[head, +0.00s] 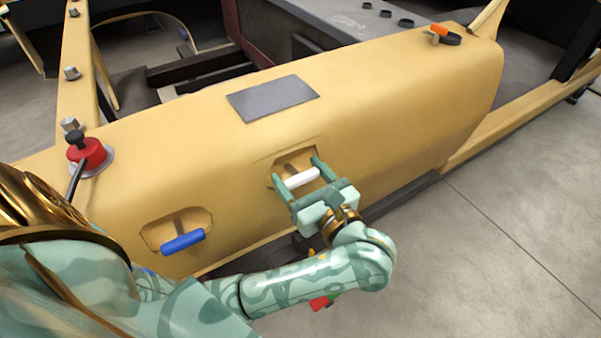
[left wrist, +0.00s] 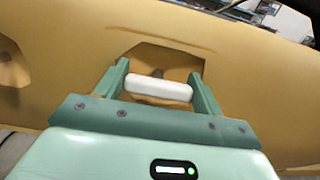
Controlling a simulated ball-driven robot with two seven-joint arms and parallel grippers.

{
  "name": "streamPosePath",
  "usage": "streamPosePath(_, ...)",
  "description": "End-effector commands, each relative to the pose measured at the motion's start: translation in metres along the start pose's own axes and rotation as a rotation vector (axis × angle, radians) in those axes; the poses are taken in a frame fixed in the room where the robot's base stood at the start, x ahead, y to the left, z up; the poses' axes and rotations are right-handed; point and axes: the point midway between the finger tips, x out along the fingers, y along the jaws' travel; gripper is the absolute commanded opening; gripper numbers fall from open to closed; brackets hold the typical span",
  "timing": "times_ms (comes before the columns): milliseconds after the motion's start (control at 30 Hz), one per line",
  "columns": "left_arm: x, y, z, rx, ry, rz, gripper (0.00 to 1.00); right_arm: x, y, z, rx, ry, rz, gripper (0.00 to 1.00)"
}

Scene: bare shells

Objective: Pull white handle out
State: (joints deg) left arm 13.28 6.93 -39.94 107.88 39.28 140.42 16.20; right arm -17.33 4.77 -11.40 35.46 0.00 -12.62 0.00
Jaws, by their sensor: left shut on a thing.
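The white handle (head: 303,178) is a short bar in front of a recess in the side of a yellow shell (head: 390,110). It also shows in the left wrist view (left wrist: 158,90), with part of a stem behind it. My left gripper (head: 298,172) has one finger at each end of the white handle and is shut on it along its length. The gripper's fingers also show in the left wrist view (left wrist: 158,88), reaching toward the recess. My right gripper is not in view.
A blue handle (head: 183,242) sits at another recess to the left. A red knob (head: 88,153) stands at the shell's left end. A grey plate (head: 272,98) and an orange-and-black fitting (head: 440,33) are on top. Bare concrete floor (head: 470,260) lies at right.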

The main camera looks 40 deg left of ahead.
Motion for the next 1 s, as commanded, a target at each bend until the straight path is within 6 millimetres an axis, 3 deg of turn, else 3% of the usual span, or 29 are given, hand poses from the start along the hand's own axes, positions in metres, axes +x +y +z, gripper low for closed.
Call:
streamPosePath(33,0.000,0.000,0.000,0.000,0.000,0.000,0.54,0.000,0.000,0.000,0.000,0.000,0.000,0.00)
streamPosePath(133,0.000,0.000,0.000,0.000,0.000,0.000,0.27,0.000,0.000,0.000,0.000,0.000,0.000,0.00)
streamPosePath(433,-0.025,0.000,0.005,-0.001,0.004,0.000,0.27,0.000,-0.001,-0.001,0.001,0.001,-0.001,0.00)
streamPosePath(667,-0.026,0.000,0.006,-0.001,0.001,-0.002,0.27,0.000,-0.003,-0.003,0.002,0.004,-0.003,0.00)
streamPosePath(700,-0.026,0.000,0.006,-0.001,0.001,-0.002,0.74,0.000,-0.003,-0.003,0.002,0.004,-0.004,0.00)
streamPosePath(767,-0.026,0.000,0.006,-0.001,0.001,-0.002,0.90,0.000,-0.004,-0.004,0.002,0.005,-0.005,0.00)
streamPosePath(1000,-0.025,0.000,0.006,0.000,0.001,-0.001,0.90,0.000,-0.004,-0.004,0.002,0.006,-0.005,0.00)
